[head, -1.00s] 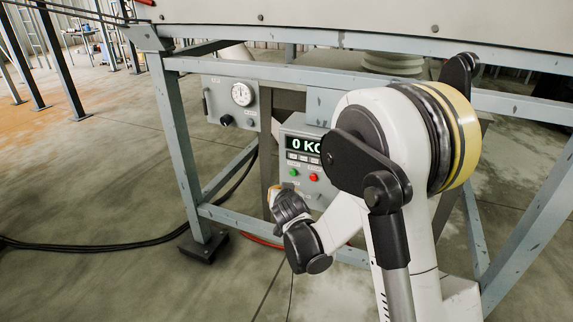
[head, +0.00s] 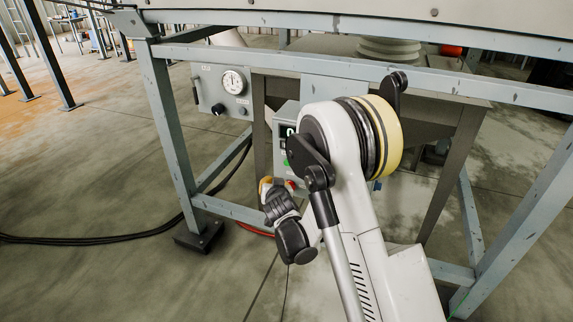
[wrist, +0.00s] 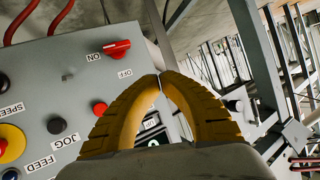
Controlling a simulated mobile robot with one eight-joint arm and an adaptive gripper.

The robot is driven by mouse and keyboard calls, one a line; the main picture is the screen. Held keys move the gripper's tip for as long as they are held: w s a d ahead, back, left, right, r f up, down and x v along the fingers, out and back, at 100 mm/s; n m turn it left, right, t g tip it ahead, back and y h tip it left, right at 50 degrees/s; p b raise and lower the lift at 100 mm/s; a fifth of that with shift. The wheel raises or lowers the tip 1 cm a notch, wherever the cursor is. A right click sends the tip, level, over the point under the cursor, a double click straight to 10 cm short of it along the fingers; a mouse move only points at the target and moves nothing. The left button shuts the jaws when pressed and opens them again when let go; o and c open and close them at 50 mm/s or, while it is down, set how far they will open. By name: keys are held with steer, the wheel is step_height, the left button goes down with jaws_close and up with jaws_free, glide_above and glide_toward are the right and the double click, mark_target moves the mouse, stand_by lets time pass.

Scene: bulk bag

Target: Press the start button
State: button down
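The grey control box (head: 290,115) with a dark display stands inside the frame in the head view. A small green button (head: 286,163) shows on its front, partly behind my arm; its label cannot be read. My gripper (head: 266,186) is low and left of the green button, near the box front. In the wrist view my yellow fingers (wrist: 161,77) meet at their tips, with nothing seen between them. Behind them is a grey panel (wrist: 75,85) with a red ON/OFF switch (wrist: 116,49), a red button (wrist: 100,108) and labels SPEED, JOG and FEED. No green button is clear there.
A gauge box (head: 222,92) hangs left of the control box. The frame's blue-grey leg (head: 168,130) and lower rail (head: 230,210) are close to my arm. A yellow-and-red knob (wrist: 10,143) is at the wrist view's left edge. Dark hoses (head: 90,238) lie on the floor.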

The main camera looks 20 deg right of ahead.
steer(key=shift+w+d, duration=0.7)
steer(key=shift+w, duration=0.25)
steer(key=shift+w+d, duration=0.7)
steer(key=shift+w, duration=0.25)
steer(key=shift+w+d, duration=0.7)
steer(key=shift+w, duration=0.25)
steer(key=shift+w+d, duration=0.1)
steer(key=shift+w+d, duration=0.15)
steer(key=shift+w, duration=0.1)
steer(key=shift+w+d, duration=0.3)
steer(key=shift+w, duration=0.1)
stand_by(0.3)
steer(key=shift+s+a, duration=0.55)
steer(key=shift+s, duration=0.2)
steer(key=shift+s+a, duration=0.1)
steer(key=s+a, duration=0.1)
steer(key=s, duration=0.1)
steer(key=s+a, duration=0.1)
steer(key=shift+s+a, duration=0.4)
